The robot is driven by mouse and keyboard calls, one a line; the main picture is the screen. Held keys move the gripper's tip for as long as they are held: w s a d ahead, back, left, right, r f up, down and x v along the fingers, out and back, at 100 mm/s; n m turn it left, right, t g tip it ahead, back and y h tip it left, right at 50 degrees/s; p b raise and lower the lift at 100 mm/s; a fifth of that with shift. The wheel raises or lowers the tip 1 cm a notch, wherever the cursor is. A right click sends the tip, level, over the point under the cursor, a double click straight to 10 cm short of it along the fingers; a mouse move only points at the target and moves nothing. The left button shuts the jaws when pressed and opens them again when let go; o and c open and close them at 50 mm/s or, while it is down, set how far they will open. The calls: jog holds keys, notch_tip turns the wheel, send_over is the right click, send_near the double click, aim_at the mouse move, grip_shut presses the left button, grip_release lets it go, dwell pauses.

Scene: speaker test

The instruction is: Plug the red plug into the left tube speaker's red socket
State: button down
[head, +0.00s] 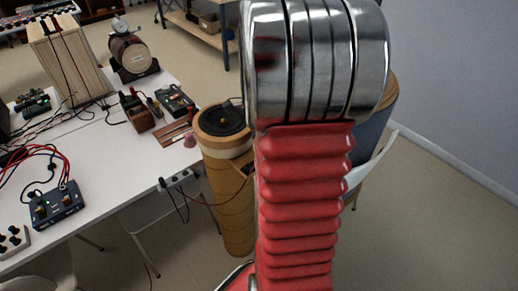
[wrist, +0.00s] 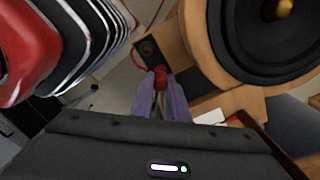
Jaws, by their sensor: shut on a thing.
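My gripper (wrist: 160,82) shows in the wrist view with its two grey-purple fingers closed on the red plug (wrist: 160,74). The plug points away from my wrist, close to a dark strip (wrist: 147,47) with a round fitting on it. The strip is beside a wooden-rimmed tube speaker (wrist: 197,45) with a black cone and gold centre. I cannot tell whether plug and strip touch, and no red socket is clearly visible. In the head view, the left tube speaker (head: 228,200) stands upright at the table's end. My arm hides the gripper and plug there.
A second tube speaker (head: 392,90) is mostly hidden behind my arm. The white table (head: 110,150) on the left holds a wooden box (head: 66,62), a blue-grey control box (head: 57,204) and many cables. A shelf (head: 203,35) stands behind. Floor at right is clear.

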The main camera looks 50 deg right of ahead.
jog(key=shift+f, duration=0.55)
jog(key=c, duration=1.6)
grip_release()
jog(key=shift+c, duration=0.2)
jog(key=shift+r, duration=0.1)
jog(key=shift+r, duration=0.15)
jog(key=shift+d+r, duration=0.1)
jog(key=shift+r, duration=3.4)
